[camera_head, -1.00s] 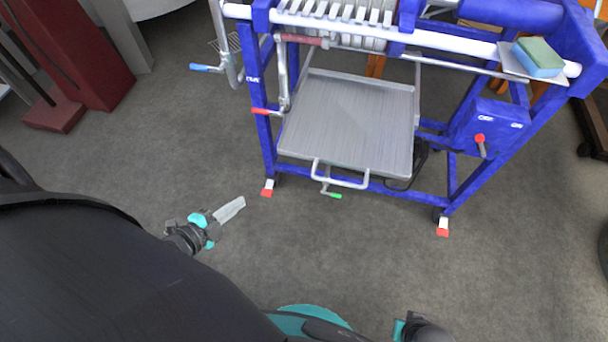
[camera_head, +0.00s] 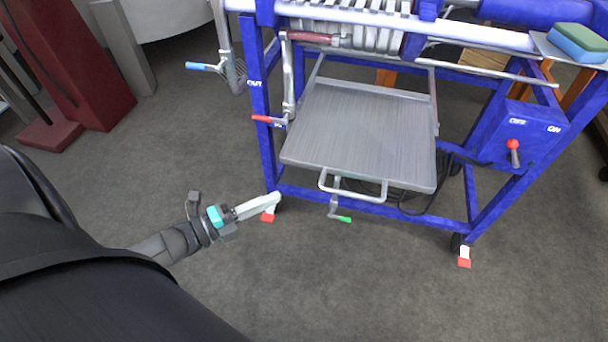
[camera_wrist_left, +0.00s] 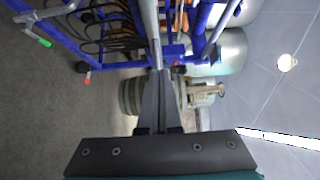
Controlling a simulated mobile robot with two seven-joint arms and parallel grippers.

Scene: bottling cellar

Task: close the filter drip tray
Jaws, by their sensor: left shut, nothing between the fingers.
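The filter drip tray (camera_head: 360,135) is a flat grey metal tray under the plates of the blue filter frame (camera_head: 262,135). It sticks out at the front of the frame. Its U-shaped handle (camera_head: 352,193) is on the front edge, with a green-tipped drain tap (camera_head: 338,210) below. My left gripper (camera_head: 276,197) is shut and empty, left of the handle and apart from it, close to the frame's front left foot in the picture. In the left wrist view the shut fingers (camera_wrist_left: 159,84) point ahead past blue frame bars. My right gripper is not in view.
A red-handled lever (camera_head: 270,119) and a blue-handled tap (camera_head: 200,66) are on the frame's left. A switch box (camera_head: 525,140) is on its right. A sponge (camera_head: 578,43) lies on top. A dark red stand (camera_head: 75,75) is at the left. The floor in front is clear.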

